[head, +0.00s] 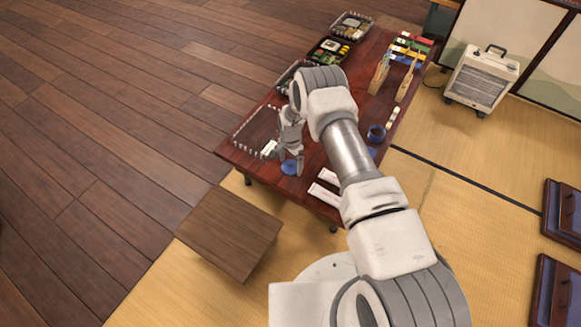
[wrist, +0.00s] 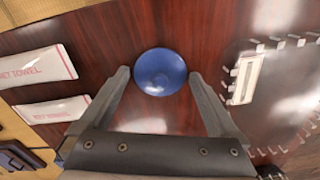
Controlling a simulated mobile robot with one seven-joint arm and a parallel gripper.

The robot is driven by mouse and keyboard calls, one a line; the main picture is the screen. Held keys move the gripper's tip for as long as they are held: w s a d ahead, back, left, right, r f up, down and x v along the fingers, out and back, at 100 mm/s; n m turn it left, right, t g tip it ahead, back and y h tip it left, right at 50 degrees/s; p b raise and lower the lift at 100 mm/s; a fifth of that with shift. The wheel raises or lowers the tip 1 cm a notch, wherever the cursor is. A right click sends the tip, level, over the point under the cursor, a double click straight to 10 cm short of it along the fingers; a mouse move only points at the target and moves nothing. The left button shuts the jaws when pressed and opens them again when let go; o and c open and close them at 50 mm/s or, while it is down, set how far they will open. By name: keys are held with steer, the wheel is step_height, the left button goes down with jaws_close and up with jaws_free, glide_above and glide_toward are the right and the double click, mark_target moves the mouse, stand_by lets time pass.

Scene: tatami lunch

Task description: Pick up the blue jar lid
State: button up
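The blue jar lid (head: 290,167) is a small round disc lying on the dark red wooden table (head: 227,150), near its front edge. In the wrist view the lid (wrist: 161,72) lies just beyond and between the fingertips, with bare table around it. My gripper (head: 291,158) is above the lid in the head view. In the wrist view my gripper (wrist: 158,74) is open, with one finger to each side of the lid and nothing held. I cannot tell how high the fingertips are above the table.
Two wrapped wet towels (wrist: 38,66) lie to the left in the wrist view. A tray with a studded rim (wrist: 262,95) and a small white item (wrist: 243,80) are to the right. A brown low stool (head: 228,232) stands in front of the table.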

steer(key=c, duration=1)
